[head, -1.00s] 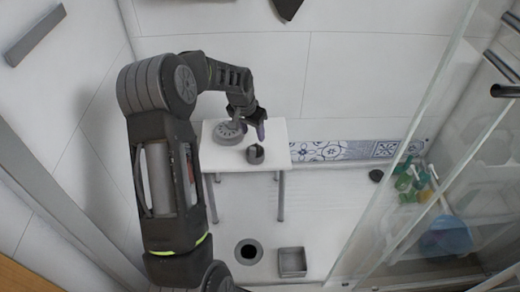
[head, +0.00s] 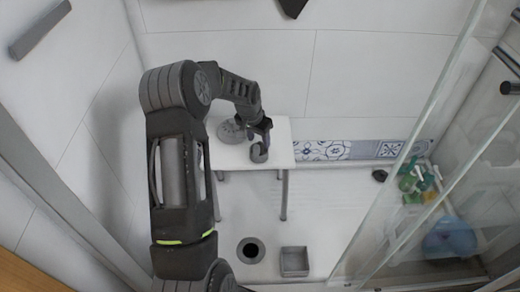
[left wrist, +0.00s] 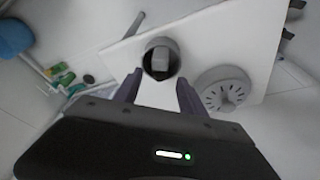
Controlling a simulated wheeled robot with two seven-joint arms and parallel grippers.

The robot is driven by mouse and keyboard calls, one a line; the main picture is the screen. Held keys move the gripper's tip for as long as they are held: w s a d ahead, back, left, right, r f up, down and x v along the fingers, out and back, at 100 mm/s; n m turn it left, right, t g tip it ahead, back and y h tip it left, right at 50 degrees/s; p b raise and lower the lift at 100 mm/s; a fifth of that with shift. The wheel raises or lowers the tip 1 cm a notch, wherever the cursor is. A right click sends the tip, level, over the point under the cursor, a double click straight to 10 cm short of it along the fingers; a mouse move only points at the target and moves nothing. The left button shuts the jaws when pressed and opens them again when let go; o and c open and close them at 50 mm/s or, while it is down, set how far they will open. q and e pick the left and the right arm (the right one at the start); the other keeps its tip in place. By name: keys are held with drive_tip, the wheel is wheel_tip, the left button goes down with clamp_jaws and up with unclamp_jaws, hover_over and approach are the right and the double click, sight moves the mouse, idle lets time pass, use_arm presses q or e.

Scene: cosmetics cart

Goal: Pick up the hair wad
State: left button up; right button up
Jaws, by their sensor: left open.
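A small grey round cup (head: 259,155) stands on a white stool (head: 281,152). In the left wrist view the cup (left wrist: 152,72) is open towards me, with a dark inside and a pale grey block-like part in it. I cannot clearly make out the hair wad; any dark strands in the cup are too small to tell. My left gripper (head: 263,127) is above the stool, close to the cup. In the left wrist view its two purple-grey fingers (left wrist: 160,90) are apart and empty, with the cup just beyond their tips. My right gripper is not in view.
A round slotted grey drain cover (head: 230,132) lies beside the cup, partly behind my arm. On the floor are a drain hole (head: 250,250) and a square grey box (head: 294,261). Bottles (head: 412,183) and a small dark round thing (head: 380,175) stand right, near the glass panel (head: 425,150).

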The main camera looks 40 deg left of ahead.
use_arm(q)
drive_tip(key=shift+x, duration=0.95)
clamp_jaws()
